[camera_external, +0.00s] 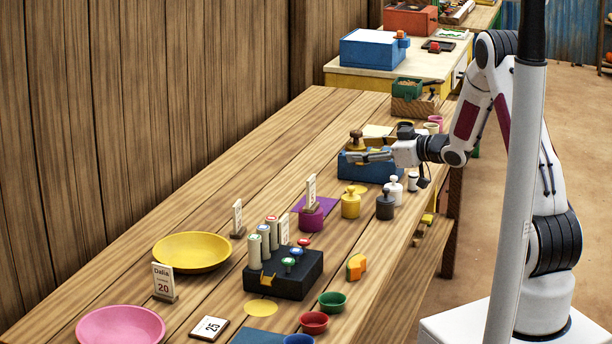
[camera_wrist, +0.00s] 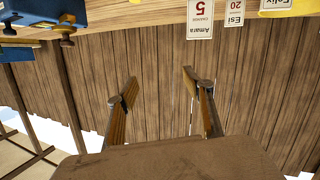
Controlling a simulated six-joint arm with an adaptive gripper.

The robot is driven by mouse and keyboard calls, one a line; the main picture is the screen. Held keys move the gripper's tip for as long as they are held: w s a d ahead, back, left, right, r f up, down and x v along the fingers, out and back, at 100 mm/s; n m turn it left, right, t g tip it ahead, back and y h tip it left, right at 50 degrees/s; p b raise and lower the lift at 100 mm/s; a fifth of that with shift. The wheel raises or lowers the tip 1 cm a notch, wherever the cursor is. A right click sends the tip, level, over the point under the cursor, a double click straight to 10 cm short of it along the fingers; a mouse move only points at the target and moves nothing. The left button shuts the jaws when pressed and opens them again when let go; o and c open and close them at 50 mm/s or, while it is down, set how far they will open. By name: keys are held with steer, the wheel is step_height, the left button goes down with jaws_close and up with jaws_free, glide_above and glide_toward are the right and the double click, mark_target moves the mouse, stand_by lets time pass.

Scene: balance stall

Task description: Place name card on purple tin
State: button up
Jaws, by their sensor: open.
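A magenta-purple tin (camera_external: 312,220) stands mid-table beside a flat purple mat (camera_external: 322,203). A name card (camera_external: 311,188) on a small wooden foot stands upright and appears to rest on top of this tin. My gripper (camera_external: 352,156) is open and empty, beyond the tin, over or close to the blue box (camera_external: 372,171); its exact height is unclear. In the wrist view my gripper (camera_wrist: 160,80) has its fingers apart with only wooden boards behind. Upside-down cards reading Amara 5 (camera_wrist: 200,18) and Esi 20 (camera_wrist: 235,12) show at the top edge.
Other cards stand near the yellow dish (camera_external: 192,252), including Dalia 20 (camera_external: 163,280). A black box (camera_external: 284,275) with several cylinders and knobs sits in front of the tin. Yellow (camera_external: 350,204) and dark (camera_external: 385,207) weights stand behind it.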

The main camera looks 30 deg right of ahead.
steer(key=s+d+r+m+g+h, duration=0.1)
steer(key=s+d+r+m+h, duration=0.25)
steer(key=s+r, duration=0.3)
steer(key=s+d+r+m+g+h, duration=0.1)
steer(key=s+d+r+m+h, duration=0.15)
steer(key=s+r+h, duration=0.45)
steer(key=s+a+f+g+y, duration=0.1)
steer(key=s+g, duration=0.1)
steer(key=s, duration=0.8)
steer(key=s+a+f+m+g+y, duration=0.1)
steer(key=s+a+g, duration=0.1)
steer(key=s, duration=0.9)
steer(key=s+a+f+g+y, duration=0.1)
steer(key=s+g, duration=0.1)
steer(key=s, duration=0.9)
steer(key=shift+s+a+f+m, duration=0.15)
steer(key=shift+a+f+m, duration=0.15)
steer(key=shift+a, duration=0.1)
